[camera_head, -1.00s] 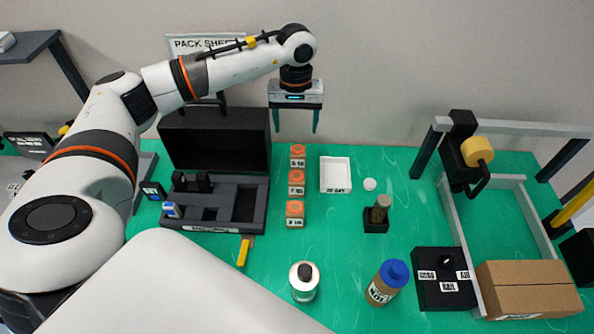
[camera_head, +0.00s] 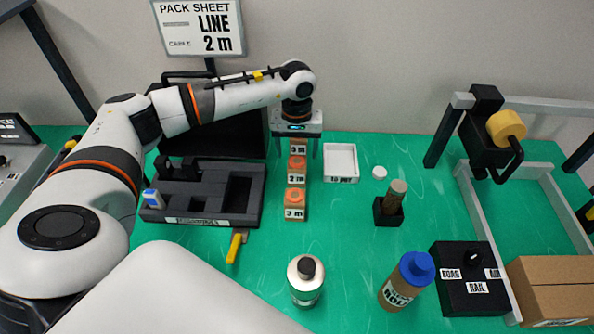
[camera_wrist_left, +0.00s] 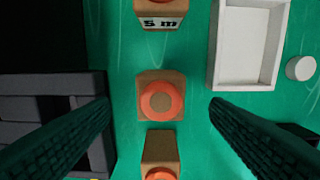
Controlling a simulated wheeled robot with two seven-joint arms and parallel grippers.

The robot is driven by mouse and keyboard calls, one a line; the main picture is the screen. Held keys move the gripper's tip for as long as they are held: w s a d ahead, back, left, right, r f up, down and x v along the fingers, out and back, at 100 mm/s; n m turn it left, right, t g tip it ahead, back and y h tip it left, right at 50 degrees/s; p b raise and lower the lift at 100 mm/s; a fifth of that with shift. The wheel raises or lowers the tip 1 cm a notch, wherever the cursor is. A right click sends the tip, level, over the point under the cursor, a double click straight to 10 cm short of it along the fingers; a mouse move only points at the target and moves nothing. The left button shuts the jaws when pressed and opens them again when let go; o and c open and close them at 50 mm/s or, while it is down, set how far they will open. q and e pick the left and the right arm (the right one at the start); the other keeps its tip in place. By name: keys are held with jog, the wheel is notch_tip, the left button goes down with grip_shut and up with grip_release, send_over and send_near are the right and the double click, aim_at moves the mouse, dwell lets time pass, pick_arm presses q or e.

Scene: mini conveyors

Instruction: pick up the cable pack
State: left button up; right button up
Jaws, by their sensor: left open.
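Three small brown cable packs with orange round tops stand in a row on the green table. The back pack (camera_head: 298,150) reads 5 m in the wrist view (camera_wrist_left: 161,20), the middle pack (camera_head: 296,172) reads 2 m, and the front pack (camera_head: 295,205) reads 3 m. My left gripper (camera_head: 295,151) is open and empty, pointing down above the row. In the wrist view, the middle pack (camera_wrist_left: 160,95) lies centred between the spread fingers, with clear space on both sides. The pack sheet (camera_head: 199,27) reads LINE 2 m. My right gripper is not in view.
A dark case with compartments (camera_head: 248,216) lies left of the packs, with a yellow-handled tool (camera_head: 234,247) before it. A white tray (camera_head: 340,178) stands close on the right. Bottles (camera_head: 306,282) stand in front.

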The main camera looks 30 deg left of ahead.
aim_at(297, 163)
pick_arm(q)
notch_tip(297, 163, down, 2)
jog(key=shift+f, duration=0.25)
jog(key=shift+f+p, duration=0.35)
jog(key=shift+p, duration=0.15)
notch_tip(297, 163, down, 4)
jog(key=shift+r+p, duration=0.15)
jog(key=shift+p, duration=0.5)
jog(key=shift+f, duration=0.4)
jog(key=shift+c, duration=0.3)
jog(key=shift+r, duration=0.1)
jog(key=c, duration=1.1)
